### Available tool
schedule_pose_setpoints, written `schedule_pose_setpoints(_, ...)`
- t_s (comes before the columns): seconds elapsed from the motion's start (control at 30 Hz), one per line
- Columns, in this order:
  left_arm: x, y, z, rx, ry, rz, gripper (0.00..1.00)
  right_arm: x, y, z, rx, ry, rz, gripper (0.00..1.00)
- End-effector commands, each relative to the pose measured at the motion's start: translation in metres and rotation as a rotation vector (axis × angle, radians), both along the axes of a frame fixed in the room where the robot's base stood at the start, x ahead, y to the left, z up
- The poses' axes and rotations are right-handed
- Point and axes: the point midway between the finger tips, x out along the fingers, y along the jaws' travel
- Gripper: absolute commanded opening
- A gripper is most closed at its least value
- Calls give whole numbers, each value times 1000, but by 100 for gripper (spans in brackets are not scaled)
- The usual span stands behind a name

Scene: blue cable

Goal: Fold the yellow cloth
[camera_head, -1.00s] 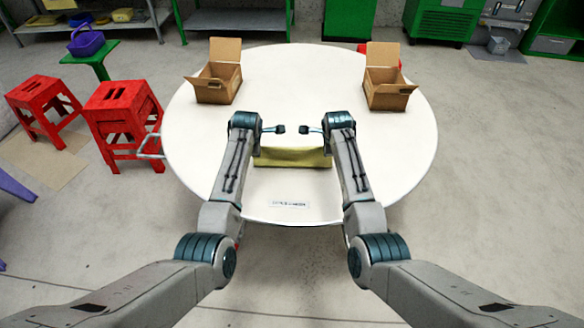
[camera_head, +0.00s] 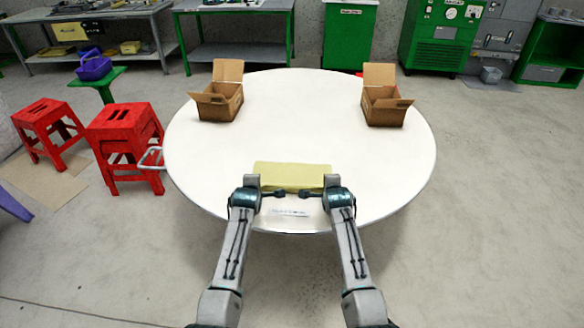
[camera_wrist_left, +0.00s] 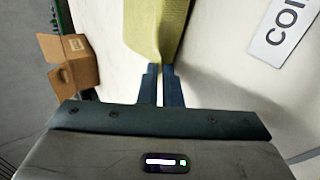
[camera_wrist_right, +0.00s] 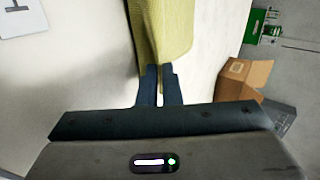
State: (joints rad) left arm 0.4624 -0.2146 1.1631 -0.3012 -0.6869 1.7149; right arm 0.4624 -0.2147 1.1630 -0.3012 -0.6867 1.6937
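The yellow cloth (camera_head: 292,174) is a narrow band across the near part of the white round table (camera_head: 300,120). My left gripper (camera_head: 281,194) and right gripper (camera_head: 304,194) are at its near edge, their fingertips facing each other a short way apart. In the left wrist view the cloth (camera_wrist_left: 152,28) runs down to the nearly closed fingertips (camera_wrist_left: 159,68). In the right wrist view the cloth (camera_wrist_right: 160,30) likewise meets the nearly closed fingertips (camera_wrist_right: 159,69). Both grippers appear to pinch it. The fingers hide the exact contact.
Two open cardboard boxes stand at the back left (camera_head: 219,104) and back right (camera_head: 384,108) of the table. A printed label (camera_head: 290,212) lies near the front edge. Red stools (camera_head: 127,142) stand left of the table. The table's middle is clear.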

Motion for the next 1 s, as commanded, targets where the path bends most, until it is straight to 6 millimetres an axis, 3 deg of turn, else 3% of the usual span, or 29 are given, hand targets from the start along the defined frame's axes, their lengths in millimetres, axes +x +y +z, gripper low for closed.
schedule_pose_setpoints(0.03,0,0,0,0,0,0,14,0,0,0,0,0,0,14)
schedule_pose_setpoints(0.17,0,0,0,0,1,0,39,0,0,0,0,1,0,39)
schedule_pose_setpoints(0.53,-1,0,3,-1,1,1,40,-1,0,3,0,1,0,40)
schedule_pose_setpoints(0.77,-14,-1,34,-3,-1,1,40,-14,1,34,1,-1,0,40)
schedule_pose_setpoints(1.0,-40,-2,62,-4,2,-1,40,-40,2,62,4,3,1,40)
